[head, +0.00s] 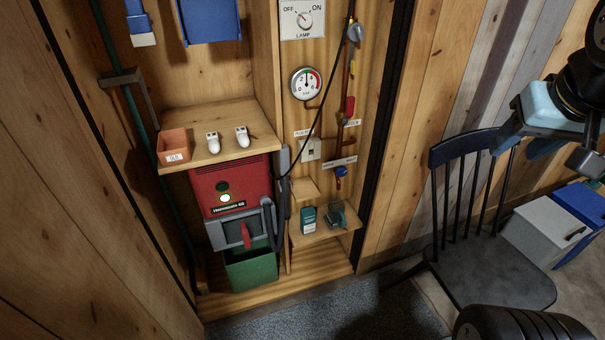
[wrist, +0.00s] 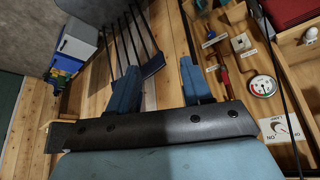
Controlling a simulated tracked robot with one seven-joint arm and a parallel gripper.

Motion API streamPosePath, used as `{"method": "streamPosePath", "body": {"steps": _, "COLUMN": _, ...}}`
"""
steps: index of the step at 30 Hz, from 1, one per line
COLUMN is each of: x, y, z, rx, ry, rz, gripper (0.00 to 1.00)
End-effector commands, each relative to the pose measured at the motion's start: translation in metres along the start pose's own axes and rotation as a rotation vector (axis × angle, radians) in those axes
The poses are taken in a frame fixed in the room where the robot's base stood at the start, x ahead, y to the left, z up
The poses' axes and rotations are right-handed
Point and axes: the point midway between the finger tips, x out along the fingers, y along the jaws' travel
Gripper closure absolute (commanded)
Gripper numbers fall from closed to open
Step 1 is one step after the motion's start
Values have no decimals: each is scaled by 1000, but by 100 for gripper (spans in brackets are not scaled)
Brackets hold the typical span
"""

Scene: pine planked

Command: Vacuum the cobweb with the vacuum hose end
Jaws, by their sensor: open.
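My gripper (head: 535,148) is at the upper right in the head view, above and right of the black chair and well apart from the cabinet. In the wrist view my gripper (wrist: 160,84) has its two blue fingers spread, with nothing between them. A dark green hose (head: 170,188) runs down the left side of the cabinet in the head view, past a dark bracket (head: 121,77). I cannot make out a cobweb in either view.
A black chair (head: 470,280) stands right of the cabinet, with grey and blue bins (head: 543,232) behind it. The cabinet holds a red heater unit (head: 226,182), a green bin (head: 252,272), a shelf (head: 225,142), a gauge (head: 306,83) and a lamp switch (head: 303,20).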

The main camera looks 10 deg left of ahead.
Motion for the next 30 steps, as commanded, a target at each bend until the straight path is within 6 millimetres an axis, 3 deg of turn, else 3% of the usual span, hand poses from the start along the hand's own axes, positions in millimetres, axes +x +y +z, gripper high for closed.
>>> {"method": "streamPosePath", "body": {"steps": 5, "x": 18, "y": -9, "z": -24, "rx": -38, "ry": 31, "rz": -5, "gripper": 51}}
{"method": "streamPosePath", "body": {"steps": 14, "x": 83, "y": -50, "z": -96, "rx": -168, "ry": 163, "rz": -41, "gripper": 51}}
{"method": "streamPosePath", "body": {"steps": 21, "x": 140, "y": -96, "z": -141, "rx": -267, "ry": 278, "rz": -91, "gripper": 51}}
{"method": "streamPosePath", "body": {"steps": 30, "x": 210, "y": -161, "z": -174, "rx": -366, "ry": 423, "rz": -175, "gripper": 51}}
